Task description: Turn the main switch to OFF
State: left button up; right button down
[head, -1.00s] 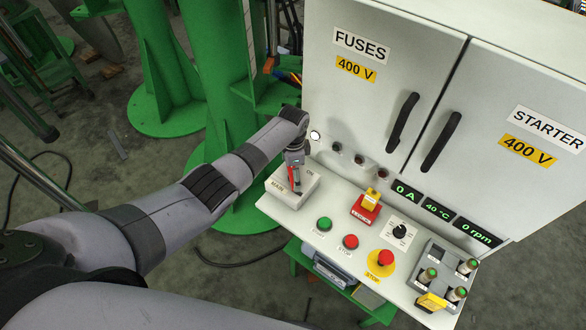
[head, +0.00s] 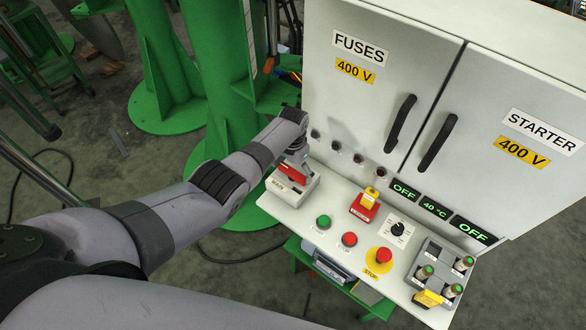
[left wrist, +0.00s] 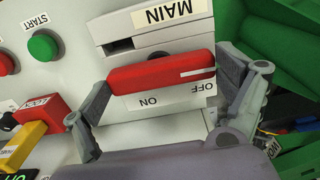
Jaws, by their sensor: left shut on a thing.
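The main switch has a red handle (left wrist: 162,72) with a white line on one end, on a box marked MAIN, ON and OFF in the left wrist view. The handle lies crosswise, and its white-lined end is beside the word OFF. My left gripper (left wrist: 165,78) is shut on the red handle, one finger at each end. In the head view the red handle (head: 293,174) shows below my left wrist, on the light switch box (head: 287,193) at the panel's left end. My fingers are partly hidden there. My right gripper is not in view.
The panel carries a green START button (head: 323,222), a red button (head: 349,239), a red-and-yellow lock (head: 366,204), a black knob (head: 398,228), a red stop button (head: 383,256) and a fuse holder (head: 440,270). The cabinet (head: 350,100) stands behind. Two displays read OFF, one 40 °C.

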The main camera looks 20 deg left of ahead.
aim_at(293, 171)
pick_arm(q)
jog(key=shift+r, duration=0.1)
dwell(0.4)
jog(key=o, duration=0.9)
jog(key=shift+c, duration=0.2)
notch_tip(293, 171, up, 12)
dwell(0.4)
